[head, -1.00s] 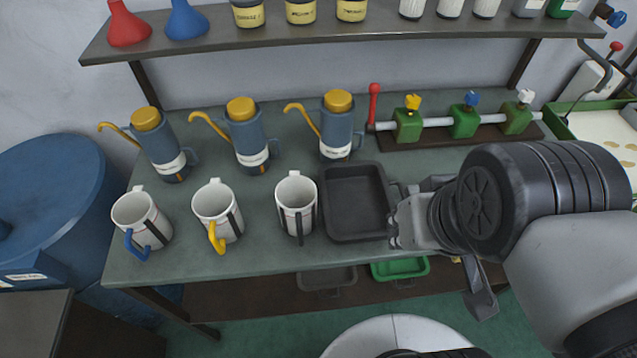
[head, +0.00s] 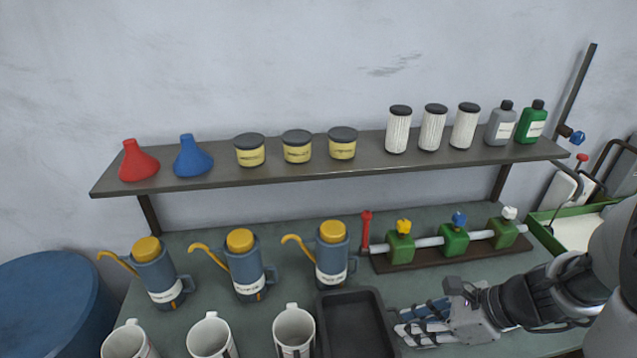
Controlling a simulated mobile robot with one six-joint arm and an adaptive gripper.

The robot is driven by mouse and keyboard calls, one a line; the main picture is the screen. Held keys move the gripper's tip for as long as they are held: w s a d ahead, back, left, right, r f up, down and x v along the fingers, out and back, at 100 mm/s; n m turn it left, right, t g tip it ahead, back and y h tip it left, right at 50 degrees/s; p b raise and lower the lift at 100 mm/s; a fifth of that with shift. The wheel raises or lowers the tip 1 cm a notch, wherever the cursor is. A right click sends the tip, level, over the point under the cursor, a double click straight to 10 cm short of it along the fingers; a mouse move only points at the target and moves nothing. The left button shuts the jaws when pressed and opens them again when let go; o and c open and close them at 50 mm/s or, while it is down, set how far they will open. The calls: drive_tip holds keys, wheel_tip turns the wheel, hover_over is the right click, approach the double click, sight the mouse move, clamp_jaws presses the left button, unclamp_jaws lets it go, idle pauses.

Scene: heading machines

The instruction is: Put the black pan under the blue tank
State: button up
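The black pan (head: 355,330) is a shallow rectangular tray on the green bench, right of the white mugs, with its near part cut off by the frame's bottom edge. My gripper (head: 412,322) comes in from the right, low over the bench, with its fingertips close to the pan's right edge. Its two fingers look spread apart. I cannot tell whether they touch the pan, and no pan handle shows clearly between them. The blue tank (head: 45,300) is a large drum on the floor left of the bench, cut off by the frame's left and bottom edges.
Three blue oil cans (head: 245,275) stand behind three white mugs (head: 210,335). A green valve manifold (head: 453,243) lies behind my gripper. A shelf (head: 225,181) above holds funnels, jars, filters and bottles. A green tray (head: 545,235) stands at the right.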

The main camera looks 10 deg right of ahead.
drive_tip(key=d+f+m+t+h+p, duration=0.1)
drive_tip(key=d+f+m+t, duration=0.4)
drive_tip(key=d+m, duration=0.7)
drive_tip(key=shift+m, duration=0.6)
drive_tip(key=b+x, duration=0.1)
drive_tip(key=x, duration=0.3)
drive_tip(key=b+x, duration=0.1)
drive_tip(key=x, duration=0.3)
drive_tip(key=s+b+x, duration=0.1)
drive_tip(key=b+x, duration=0.1)
drive_tip(key=x, duration=0.2)
drive_tip(key=shift+a+f, duration=0.3)
drive_tip(key=shift+f, duration=0.05)
drive_tip(key=x, duration=0.1)
drive_tip(key=b+x, duration=0.1)
drive_tip(key=x, duration=0.1)
drive_tip(key=b+x, duration=0.1)
drive_tip(key=shift+s+a+f, duration=0.1)
drive_tip(key=shift+s+f, duration=0.05)
drive_tip(key=shift+f, duration=0.3)
drive_tip(key=shift+w+a+f, duration=0.2)
drive_tip(key=shift+w, duration=0.2)
drive_tip(key=shift+c, duration=0.4)
clamp_jaws()
